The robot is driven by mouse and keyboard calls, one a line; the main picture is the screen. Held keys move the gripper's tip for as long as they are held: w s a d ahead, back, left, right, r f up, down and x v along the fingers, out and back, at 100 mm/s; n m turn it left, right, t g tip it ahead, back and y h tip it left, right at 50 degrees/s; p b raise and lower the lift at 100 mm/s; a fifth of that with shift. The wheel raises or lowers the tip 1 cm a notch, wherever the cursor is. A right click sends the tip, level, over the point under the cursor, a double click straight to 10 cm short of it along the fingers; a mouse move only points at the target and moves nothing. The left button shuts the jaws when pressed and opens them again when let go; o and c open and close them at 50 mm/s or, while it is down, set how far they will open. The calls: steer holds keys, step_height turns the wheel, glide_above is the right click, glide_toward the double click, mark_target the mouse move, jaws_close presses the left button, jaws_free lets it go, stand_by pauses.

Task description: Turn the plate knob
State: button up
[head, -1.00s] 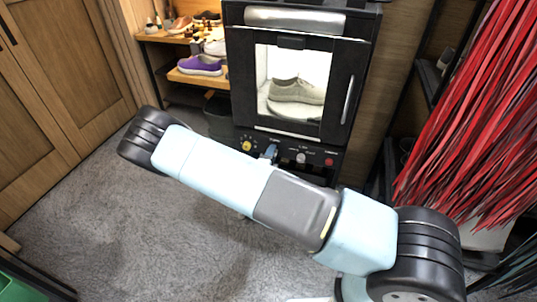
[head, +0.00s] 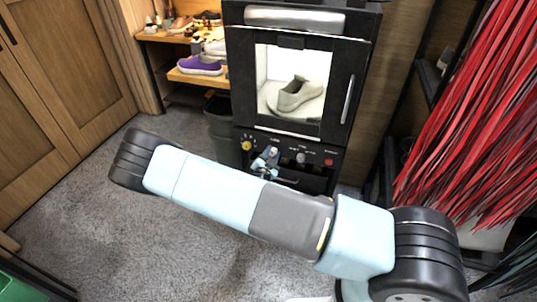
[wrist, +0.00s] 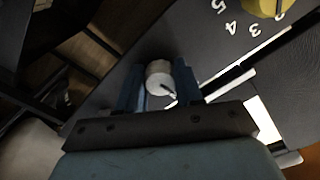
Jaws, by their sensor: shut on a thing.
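The black cleaning cabinet (head: 236,90) has a row of controls below its window. The plate knob (wrist: 158,75) is a white round knob with a dark mark, seen between my blue fingers in the wrist view. My gripper (wrist: 158,88) is shut on this knob, one finger on each side. In the head view my gripper (head: 267,160) is at the panel, small and partly behind my arm. Behind the window, a beige sneaker (head: 298,95) stands on a round plate (head: 285,111), angled with its opening showing.
A yellow knob (head: 246,145) is left of my gripper, also at the wrist view's upper right (wrist: 266,6). A pale knob (head: 300,158) and a red button (head: 328,162) are to the right. Red strips (head: 470,120) hang at right; shelves with shoes (head: 200,66) stand at left.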

steer(key=n, duration=0.4)
steer(key=shift+a+f+n, duration=0.25)
steer(key=shift+a+n, duration=0.1)
steer(key=shift+n, duration=0.05)
stand_by(0.4)
steer(key=o, duration=1)
steer(key=shift+d, duration=0.15)
steer(key=shift+d+r, duration=0.1)
steer(key=v, duration=1.4)
steer(key=shift+w, duration=0.1)
